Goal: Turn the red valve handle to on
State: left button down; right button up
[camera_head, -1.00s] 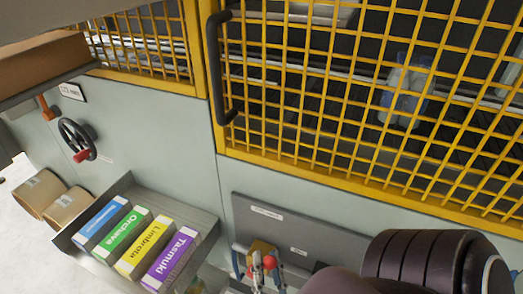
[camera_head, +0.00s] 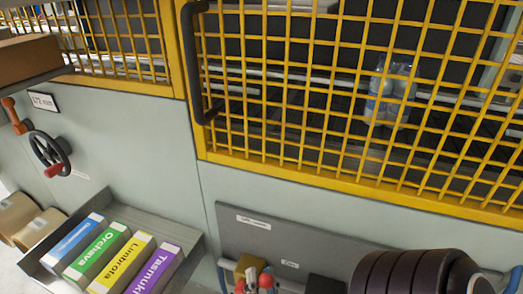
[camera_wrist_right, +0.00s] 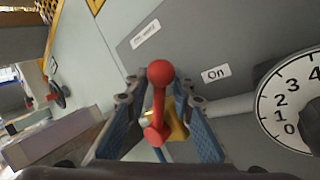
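The red valve handle (camera_head: 265,281) shows at the bottom of the head view, by a brass-coloured valve body (camera_head: 247,264) on a grey panel. In the right wrist view the handle's red ball (camera_wrist_right: 160,72) is at the upper end of its lever, with the brass body (camera_wrist_right: 178,124) behind. My right gripper (camera_wrist_right: 160,99) is open, with one blue-padded finger on each side of the lever. Gaps show on both sides. An "On" label (camera_wrist_right: 215,74) is to the right of the ball. My left gripper is in neither view.
A dial gauge (camera_wrist_right: 297,100) is right of the valve in the wrist view. Yellow mesh guards (camera_head: 340,172) stand above the panel. A tray (camera_head: 190,232) of coloured cartons and a black handwheel (camera_head: 49,150) are to the left.

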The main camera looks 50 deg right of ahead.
jog(key=o, duration=0.4)
jog(key=shift+c, duration=0.2)
jog(key=shift+s, duration=0.1)
jog(key=v, duration=0.7)
jog(key=shift+a, duration=0.15)
jog(key=shift+s, duration=0.15)
